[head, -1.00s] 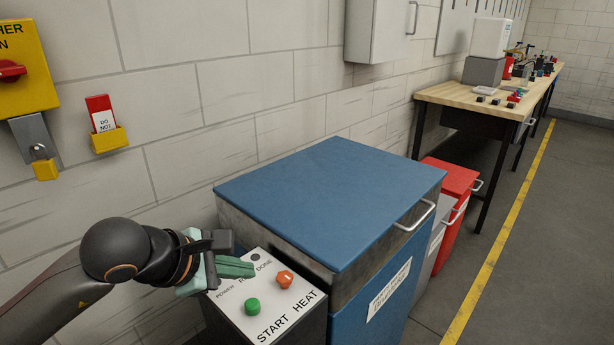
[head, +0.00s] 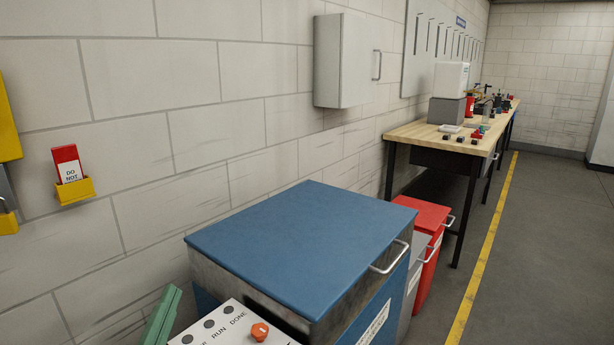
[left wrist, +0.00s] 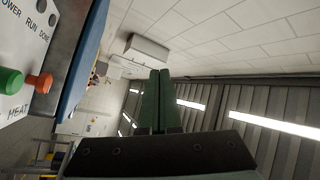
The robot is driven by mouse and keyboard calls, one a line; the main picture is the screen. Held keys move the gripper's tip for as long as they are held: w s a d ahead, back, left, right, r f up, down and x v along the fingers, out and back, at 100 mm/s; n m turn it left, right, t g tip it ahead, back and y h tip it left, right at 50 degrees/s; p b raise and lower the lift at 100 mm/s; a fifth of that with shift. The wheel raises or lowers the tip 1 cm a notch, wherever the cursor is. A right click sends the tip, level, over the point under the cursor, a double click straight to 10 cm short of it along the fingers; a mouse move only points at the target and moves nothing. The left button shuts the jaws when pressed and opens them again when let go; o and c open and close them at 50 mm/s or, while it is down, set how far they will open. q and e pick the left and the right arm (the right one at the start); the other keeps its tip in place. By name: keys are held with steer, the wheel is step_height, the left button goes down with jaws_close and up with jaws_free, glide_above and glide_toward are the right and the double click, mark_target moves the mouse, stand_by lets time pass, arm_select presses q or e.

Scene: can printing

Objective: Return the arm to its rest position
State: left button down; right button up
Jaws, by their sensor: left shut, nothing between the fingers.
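My left gripper (head: 162,316) shows at the bottom left of the head view, beside the white control panel (head: 228,328). Only its green fingers show there, pointing up. In the left wrist view its two green fingers (left wrist: 159,100) lie together, with nothing between them. The panel carries an orange knob (head: 260,331) and RUN and DONE labels. In the left wrist view the panel (left wrist: 22,50) is at the upper left with a green button (left wrist: 10,81) and the orange knob (left wrist: 40,82). The fingers are apart from both. My right gripper is in neither view.
A blue-lidded machine (head: 305,240) with a front handle stands right of the panel. A red bin (head: 425,225) and a grey bin stand beyond it. A long workbench (head: 430,135) runs along the wall. A grey cabinet (head: 345,62) hangs above. The floor at right is clear.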

arm_select(q)
steer(key=s+a+f+n+g+y, duration=0.1)
steer(key=s+a+f+n+g, duration=0.2)
steer(key=f, duration=0.6)
steer(key=s+a+f+n+g+y, duration=0.1)
steer(key=s+f+n+g+y, duration=0.2)
steer(key=f+g, duration=0.45)
steer(key=s+d+f+n+g+h, duration=0.35)
steer(key=s+f+g, duration=0.35)
steer(key=s+f, duration=0.75)
steer(key=w+d+t+p, duration=0.1)
steer(key=t+p, duration=0.1)
steer(key=p, duration=0.2)
steer(key=w+d+r+t+h+p, duration=0.1)
steer(key=t+p, duration=0.1)
steer(key=p, duration=0.2)
steer(key=w+d+t+h+p, duration=0.1)
steer(key=t+p, duration=0.1)
steer(key=p, duration=0.1)
steer(key=shift+w+d+r+h+p, duration=0.2)
steer(key=shift+d+r+h+p, duration=0.05)
steer(key=shift+d+r+p, duration=0.15)
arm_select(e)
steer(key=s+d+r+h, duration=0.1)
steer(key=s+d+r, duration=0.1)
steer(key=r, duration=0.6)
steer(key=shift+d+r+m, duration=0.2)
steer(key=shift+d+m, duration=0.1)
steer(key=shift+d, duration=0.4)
